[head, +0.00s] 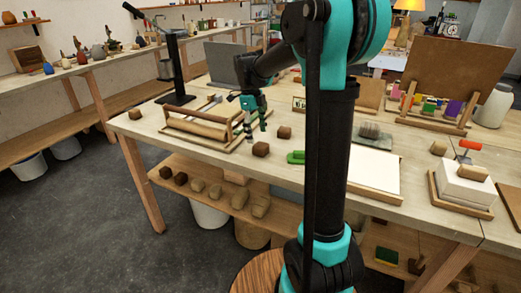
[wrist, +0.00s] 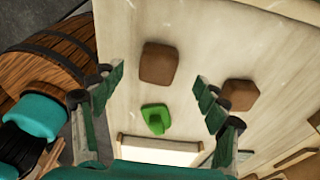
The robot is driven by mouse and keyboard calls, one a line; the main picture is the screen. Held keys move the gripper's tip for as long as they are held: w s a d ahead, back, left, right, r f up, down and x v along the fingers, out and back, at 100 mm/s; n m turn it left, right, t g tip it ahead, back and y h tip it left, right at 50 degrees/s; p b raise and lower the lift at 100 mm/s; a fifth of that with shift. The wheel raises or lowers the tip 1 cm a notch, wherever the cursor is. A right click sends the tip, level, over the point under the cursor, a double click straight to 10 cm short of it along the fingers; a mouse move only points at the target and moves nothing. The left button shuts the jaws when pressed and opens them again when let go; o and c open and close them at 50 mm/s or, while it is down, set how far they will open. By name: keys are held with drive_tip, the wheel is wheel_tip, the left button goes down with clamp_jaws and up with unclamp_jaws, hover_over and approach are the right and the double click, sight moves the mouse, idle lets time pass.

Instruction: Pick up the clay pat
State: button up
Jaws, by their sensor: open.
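Two brown, clay-like lumps lie on the pale table near my gripper (head: 256,122); which one is the clay pat I cannot tell. One dark brown lump (head: 261,149) sits by the table's front edge. In the wrist view this lump (wrist: 160,63) appears in the gap between my fingers, beyond the tips. The other brown lump (head: 284,132) lies farther back; in the wrist view it (wrist: 239,94) is just right of the right finger. My gripper (wrist: 158,82) is open and empty, pointing down above the table.
A green piece (head: 296,157) lies beside a white board (head: 374,170); it also shows in the wrist view (wrist: 155,118). A wooden frame with a roller (head: 195,127) stands left of my gripper. A white block on a tray (head: 462,188) is at right.

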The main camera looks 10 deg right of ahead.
sight(261, 144)
drive_tip(key=f, duration=0.2)
drive_tip(key=s+d+f, duration=0.1)
drive_tip(key=f, duration=0.1)
drive_tip(key=shift+s+d+f, duration=0.1)
drive_tip(key=shift+f, duration=0.55)
drive_tip(key=shift+c, duration=0.6)
drive_tip(key=c, duration=1.3)
drive_tip(key=shift+r, duration=0.1)
drive_tip(key=shift+c, duration=0.2)
